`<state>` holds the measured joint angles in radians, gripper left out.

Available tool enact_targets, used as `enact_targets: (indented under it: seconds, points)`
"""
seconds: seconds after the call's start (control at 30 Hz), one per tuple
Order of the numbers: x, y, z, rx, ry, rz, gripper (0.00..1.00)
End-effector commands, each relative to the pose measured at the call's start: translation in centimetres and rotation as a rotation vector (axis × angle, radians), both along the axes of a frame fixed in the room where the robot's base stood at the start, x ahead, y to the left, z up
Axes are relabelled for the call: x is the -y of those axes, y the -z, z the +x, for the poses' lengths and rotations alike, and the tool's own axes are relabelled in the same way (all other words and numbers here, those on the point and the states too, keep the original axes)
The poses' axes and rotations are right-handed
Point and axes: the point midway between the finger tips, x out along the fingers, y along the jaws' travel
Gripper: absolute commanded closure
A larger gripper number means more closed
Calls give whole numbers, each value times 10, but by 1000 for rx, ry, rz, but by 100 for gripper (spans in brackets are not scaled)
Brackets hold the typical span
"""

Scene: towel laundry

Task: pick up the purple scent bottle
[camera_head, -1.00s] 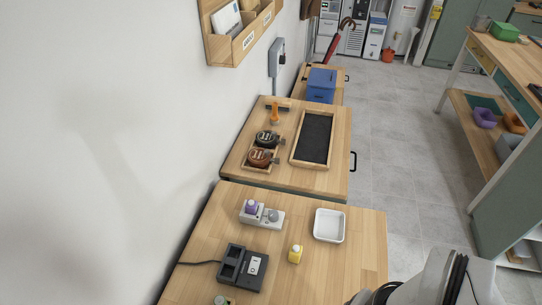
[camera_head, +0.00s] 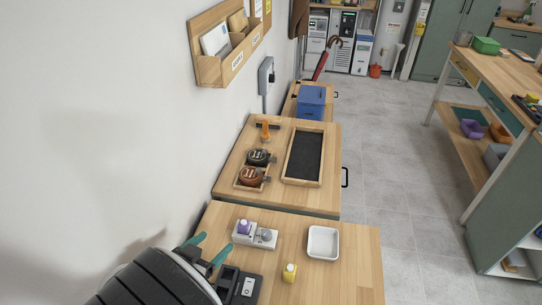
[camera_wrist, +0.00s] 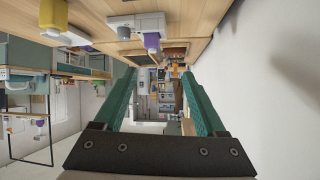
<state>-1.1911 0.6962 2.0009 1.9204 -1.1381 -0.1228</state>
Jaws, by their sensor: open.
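The purple scent bottle (camera_head: 244,228) stands upright in the left part of a small white holder (camera_head: 268,244) on the near wooden table. A grey round piece (camera_head: 265,235) sits in the holder beside it. My gripper (camera_head: 211,247) is to the left of and a little nearer than the bottle, with its teal fingers apart and empty. In the wrist view the scene is upside down; the purple bottle (camera_wrist: 152,42) shows above the open fingers (camera_wrist: 159,74), outside the gap between them.
A yellow bottle (camera_head: 290,272) stands right of and nearer than the holder. A white tray (camera_head: 311,247) lies to its right. A dark device (camera_head: 246,287) is partly hidden behind my arm. The white wall (camera_head: 100,120) is close on the left. Bare tabletop (camera_head: 350,280) shows at right.

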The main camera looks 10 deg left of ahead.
Motion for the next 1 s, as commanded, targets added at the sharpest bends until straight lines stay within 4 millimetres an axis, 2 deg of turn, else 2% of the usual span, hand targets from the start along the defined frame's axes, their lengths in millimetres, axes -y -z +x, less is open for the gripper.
enact_targets:
  seconds: [0.07, 0.13, 0.43, 0.57, 0.8, 1.0]
  points:
    - [2, 6, -9, 27, 12, -70, 27]
    - [6, 11, -4, 37, 22, -94, 27]
    - [21, 49, 65, 37, 24, -93, 27]
    - [24, 56, 80, 38, 23, -92, 27]
    - [33, 76, 119, 36, 22, -91, 27]
    - [33, 79, 125, 35, 20, -89, 27]
